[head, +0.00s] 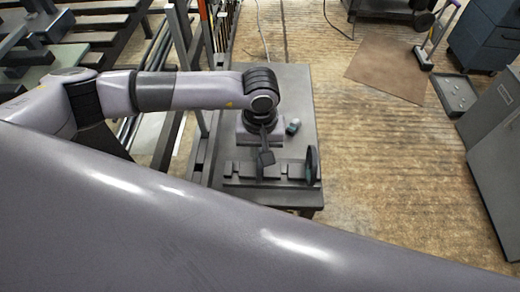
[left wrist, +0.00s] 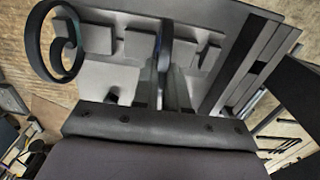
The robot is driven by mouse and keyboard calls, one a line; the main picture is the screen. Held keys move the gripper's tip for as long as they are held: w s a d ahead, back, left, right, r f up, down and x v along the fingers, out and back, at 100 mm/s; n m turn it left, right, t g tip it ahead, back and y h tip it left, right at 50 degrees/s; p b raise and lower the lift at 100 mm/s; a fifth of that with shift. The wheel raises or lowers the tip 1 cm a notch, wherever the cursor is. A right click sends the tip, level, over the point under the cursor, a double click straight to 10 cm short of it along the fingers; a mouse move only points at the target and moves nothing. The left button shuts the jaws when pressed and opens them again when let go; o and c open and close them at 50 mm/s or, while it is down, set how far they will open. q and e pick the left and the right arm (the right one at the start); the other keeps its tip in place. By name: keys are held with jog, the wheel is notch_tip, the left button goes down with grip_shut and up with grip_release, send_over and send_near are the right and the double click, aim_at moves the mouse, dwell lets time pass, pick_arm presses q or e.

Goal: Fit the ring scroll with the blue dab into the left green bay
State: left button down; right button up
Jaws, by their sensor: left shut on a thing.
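My left gripper (head: 265,146) points down over the dark bench (head: 300,88). In the left wrist view, its fingers (left wrist: 170,85) are shut on a thin dark scroll (left wrist: 165,45), seen edge-on. Its shape and any coloured dab cannot be told. It is in line with a gap in the gate rail (left wrist: 118,42); I cannot tell whether it touches. The rail also shows in the head view (head: 245,170). Another dark scroll (head: 312,165) stands at the rail's right end; its curl shows in the left wrist view (left wrist: 77,58). No green bay mark is clear. My right gripper is not in view.
A small dark and teal item (head: 293,127) lies on the bench right of my gripper. Metal racks (head: 190,60) stand close to the bench's left. The wooden floor (head: 385,150) to the right is open, with a brown mat (head: 390,68) and grey cabinets (head: 495,130) beyond.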

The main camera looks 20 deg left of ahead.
pick_arm(q)
jog(key=shift+r, duration=0.2)
jog(key=shift+r+p, duration=0.5)
jog(key=shift+r, duration=0.9)
notch_tip(320, 180, up, 9)
jog(key=p, duration=0.4)
jog(key=shift+f, duration=0.15)
